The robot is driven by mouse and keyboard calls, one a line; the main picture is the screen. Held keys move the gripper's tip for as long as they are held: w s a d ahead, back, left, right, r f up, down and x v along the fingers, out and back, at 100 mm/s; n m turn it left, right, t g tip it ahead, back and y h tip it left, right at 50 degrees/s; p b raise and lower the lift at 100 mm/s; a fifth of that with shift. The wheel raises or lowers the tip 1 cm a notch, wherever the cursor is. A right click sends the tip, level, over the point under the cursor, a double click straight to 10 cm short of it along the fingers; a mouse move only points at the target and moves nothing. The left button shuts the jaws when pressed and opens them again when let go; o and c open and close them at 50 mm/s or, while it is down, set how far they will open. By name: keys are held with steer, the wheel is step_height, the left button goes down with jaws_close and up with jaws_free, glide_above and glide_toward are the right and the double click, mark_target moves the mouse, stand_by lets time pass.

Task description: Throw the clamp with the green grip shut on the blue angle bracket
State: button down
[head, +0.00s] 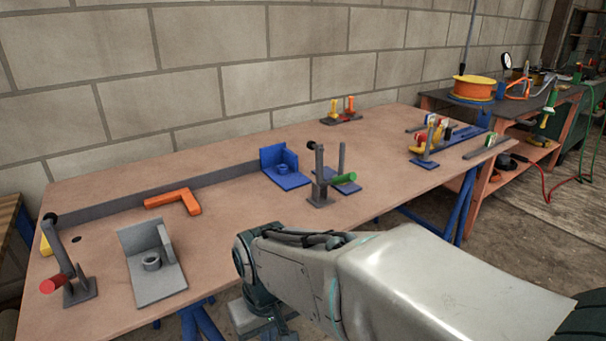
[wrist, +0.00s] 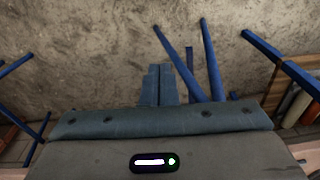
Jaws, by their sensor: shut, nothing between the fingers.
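The clamp with the green grip (head: 319,174) stands on the brown workbench, right of the blue angle bracket. Its dark post is upright with a black tip at the top, and its green grip (head: 344,179) sticks out low to the right. The blue angle bracket (head: 270,160) sits flat on the bench with a round boss on its base. The black tip is up in the air, apart from the bracket. My gripper (wrist: 158,72) is shut and empty in the wrist view, over the floor in front of the bench. My arm hides its fingertips in the head view.
A second clamp with a red grip (head: 53,285) and a grey angle bracket (head: 165,275) stand at the left. An orange square (head: 178,200) lies behind them. Blue legs (wrist: 209,60) show below.

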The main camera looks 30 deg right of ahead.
steer(key=w+d+r+m+t+y+p, duration=0.2)
steer(key=d+r+m+t+y+p, duration=0.15)
steer(key=d+m+y, duration=0.5)
steer(key=w+d+r+m+t+y+p, duration=0.25)
steer(key=d+m+t, duration=0.2)
steer(key=m, duration=0.75)
steer(key=s+d+r+m+t+h+p, duration=0.1)
steer(key=s+d+m+t+h, duration=0.1)
steer(key=d+m+t+h, duration=0.5)
steer(key=s+d+r+m+t+p, duration=0.1)
steer(key=s+d+m+t, duration=0.2)
steer(key=d, duration=0.8)
steer(key=w+a+r+b, duration=0.1)
steer(key=w+r, duration=0.1)
steer(key=w, duration=0.4)
steer(key=w+a+r+m, duration=0.1)
steer(key=w+a+r, duration=0.1)
steer(key=w, duration=0.4)
steer(key=shift+w+r+b, duration=0.25)
steer(key=shift+r+b, duration=0.15)
steer(key=shift+r, duration=0.15)
